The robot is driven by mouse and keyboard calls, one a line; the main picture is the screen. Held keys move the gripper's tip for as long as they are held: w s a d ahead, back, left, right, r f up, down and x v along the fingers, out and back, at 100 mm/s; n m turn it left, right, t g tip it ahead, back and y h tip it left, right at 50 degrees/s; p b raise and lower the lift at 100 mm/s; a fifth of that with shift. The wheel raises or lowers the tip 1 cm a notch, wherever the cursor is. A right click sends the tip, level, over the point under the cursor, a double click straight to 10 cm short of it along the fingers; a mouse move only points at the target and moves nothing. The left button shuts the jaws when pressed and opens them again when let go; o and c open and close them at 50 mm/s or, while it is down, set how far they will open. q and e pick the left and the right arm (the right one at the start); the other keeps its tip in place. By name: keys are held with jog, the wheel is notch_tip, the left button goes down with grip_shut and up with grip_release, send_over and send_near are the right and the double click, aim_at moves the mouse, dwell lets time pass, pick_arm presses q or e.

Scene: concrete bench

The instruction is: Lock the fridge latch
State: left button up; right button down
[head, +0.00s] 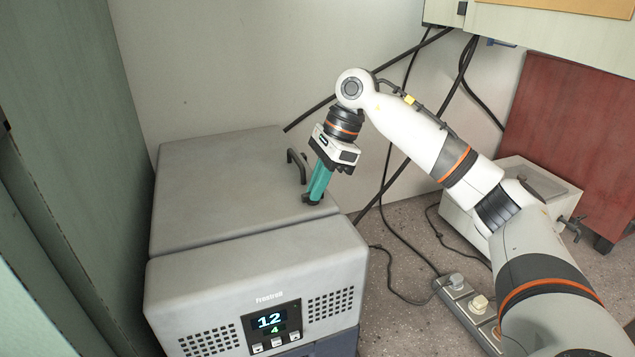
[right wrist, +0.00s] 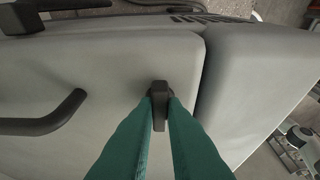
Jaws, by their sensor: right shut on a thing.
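The fridge (head: 215,190) is a grey box with a closed-looking lid and a front panel with a lit display (head: 270,322). The small dark latch (right wrist: 160,97) sits on the lid near the seam with the front section. My right gripper (head: 314,197) points down at the lid's right front corner. Its teal fingers are shut on the latch, one finger on each side in the right wrist view (right wrist: 160,103). In the head view the fingers hide most of the latch. My left gripper is not in view.
A dark curved handle (head: 297,166) stands on the lid behind my right gripper. A green wall panel (head: 75,130) is close on the left. Black cables, a power strip (head: 470,310) and a pale box (head: 520,190) lie to the right.

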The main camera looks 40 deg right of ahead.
dwell(0.5)
jog(key=c, duration=1.5)
grip_release()
jog(key=v, duration=1.2)
jog(key=shift+w+d, duration=0.1)
jog(key=shift+d, duration=0.05)
